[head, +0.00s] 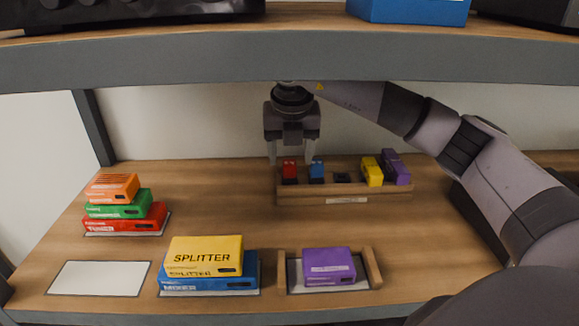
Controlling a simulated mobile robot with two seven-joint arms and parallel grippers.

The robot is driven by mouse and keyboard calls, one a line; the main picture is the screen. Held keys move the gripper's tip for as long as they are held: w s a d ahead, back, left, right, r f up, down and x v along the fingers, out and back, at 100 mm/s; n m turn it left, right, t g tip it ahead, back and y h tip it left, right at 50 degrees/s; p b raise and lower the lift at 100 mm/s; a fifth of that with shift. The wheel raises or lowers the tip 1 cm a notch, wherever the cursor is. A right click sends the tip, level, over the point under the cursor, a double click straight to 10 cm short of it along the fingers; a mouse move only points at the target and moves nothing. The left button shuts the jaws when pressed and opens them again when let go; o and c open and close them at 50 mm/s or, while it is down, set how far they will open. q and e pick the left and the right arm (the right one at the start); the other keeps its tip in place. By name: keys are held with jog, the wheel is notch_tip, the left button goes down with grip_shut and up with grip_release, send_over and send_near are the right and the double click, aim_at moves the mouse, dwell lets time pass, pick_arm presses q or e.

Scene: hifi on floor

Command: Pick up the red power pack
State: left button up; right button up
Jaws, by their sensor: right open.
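The red power pack (289,170) appears to be the small red block with a dark base at the left end of a wooden rack (300,196) at the back of the shelf board. My right gripper (291,159) points down over that end of the rack, its fingers apart and empty. In the picture, one fingertip is left of the red block and the other is right of it, near the blue block (317,170). I cannot tell how far the fingertips are above or behind the red block. My left gripper is not in view.
The rack also holds a yellow block (372,171) and a purple block (396,167). Stacked boxes (113,189) stand at left, a yellow splitter box (204,255) at front, and a purple box (328,266) between wooden rails. An upper shelf edge (200,62) crosses above.

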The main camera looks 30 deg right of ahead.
aim_at(290, 163)
jog(key=shift+w+d+f+p, duration=0.2)
jog(key=shift+w+d+f, duration=0.2)
jog(key=shift+w+f, duration=0.35)
jog(key=shift+w+d+f+p, duration=0.2)
jog(key=shift+w+d+f, duration=0.3)
jog(key=shift+f, duration=0.4)
jog(key=shift+w+d+f+p, duration=0.2)
jog(key=shift+w+d+f, duration=0.15)
jog(key=shift+w+f, duration=0.4)
jog(key=c, duration=1.1)
